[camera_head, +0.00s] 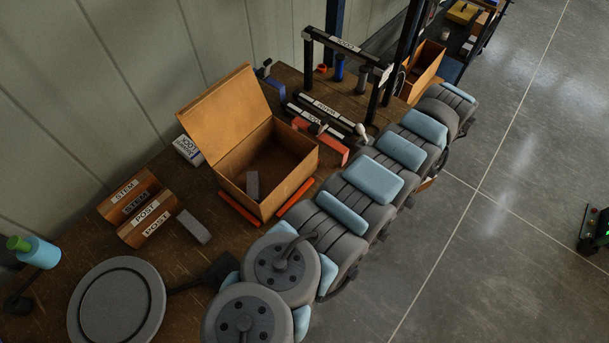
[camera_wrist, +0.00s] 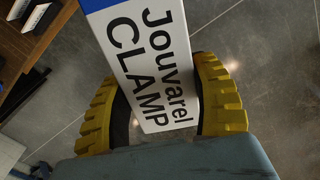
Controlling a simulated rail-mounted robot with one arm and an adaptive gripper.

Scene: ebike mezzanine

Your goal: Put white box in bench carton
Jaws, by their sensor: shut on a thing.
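In the wrist view, my gripper (camera_wrist: 158,88) has its two yellow ridged fingers closed on the sides of a white box (camera_wrist: 150,50). The box has a blue end and black print reading "Jouvarel CLAMP". Grey floor shows behind it. In the head view, my gripper and this held box cannot be made out; my arm stretches along the bench's front side. The open bench carton (camera_head: 229,184) stands on the wooden bench (camera_head: 72,262) with its flap raised at the back left. A grey block (camera_head: 252,185) is inside it.
Another white box (camera_head: 188,149) stands behind the carton on the left. Orange strips (camera_head: 296,197) flank the carton's base. A black frame (camera_head: 347,48) and second carton (camera_head: 424,70) are at the back right.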

